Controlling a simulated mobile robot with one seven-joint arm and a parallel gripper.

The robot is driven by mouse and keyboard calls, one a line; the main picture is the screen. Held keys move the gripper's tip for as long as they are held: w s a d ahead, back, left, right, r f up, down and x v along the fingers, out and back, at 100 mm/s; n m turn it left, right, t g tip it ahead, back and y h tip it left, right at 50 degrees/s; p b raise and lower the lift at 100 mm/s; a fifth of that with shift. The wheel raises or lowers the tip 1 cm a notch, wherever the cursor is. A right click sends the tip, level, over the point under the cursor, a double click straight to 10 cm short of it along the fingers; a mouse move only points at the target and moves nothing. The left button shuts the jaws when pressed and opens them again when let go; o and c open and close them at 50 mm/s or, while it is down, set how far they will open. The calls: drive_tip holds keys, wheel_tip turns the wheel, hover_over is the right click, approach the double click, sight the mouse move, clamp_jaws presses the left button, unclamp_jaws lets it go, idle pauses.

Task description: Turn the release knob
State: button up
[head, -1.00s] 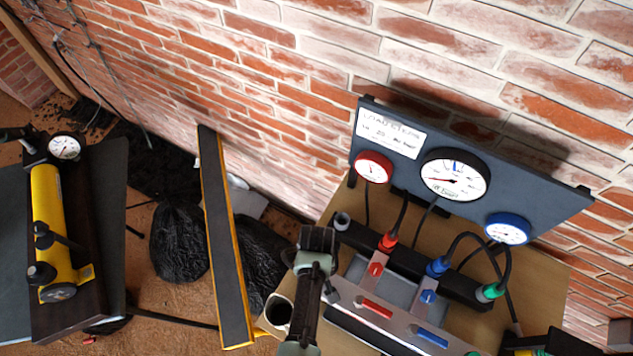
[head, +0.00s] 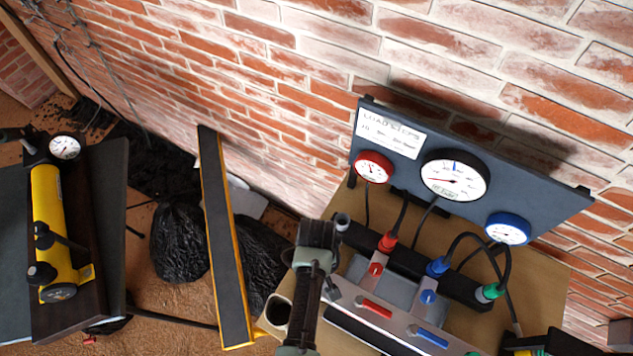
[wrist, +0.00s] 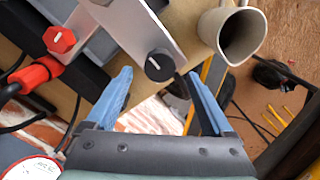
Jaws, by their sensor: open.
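A round black knob (wrist: 159,65) with a white line sits at the end of a pale metal plate (wrist: 128,22) in the wrist view. It also shows beside my arm in the head view (head: 334,295). No label on it is readable. My gripper (wrist: 158,76) is open, its two blue fingers either side of the knob's near edge; I cannot tell whether they touch it. In the head view my gripper (head: 317,234) comes over the bench from below, and its fingers are hard to make out.
A mug (head: 278,311) stands close by the plate. Red (head: 376,269) and blue (head: 428,297) knobs, hoses and a gauge board (head: 400,215) lie right, against the brick wall. A yellow pump (head: 48,210) is far left. Black bags (head: 180,242) lie on the floor.

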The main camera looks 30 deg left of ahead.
wheel_tip(320, 180, up, 10)
drive_tip(key=shift+b, duration=0.45)
drive_tip(key=shift+f, duration=0.1)
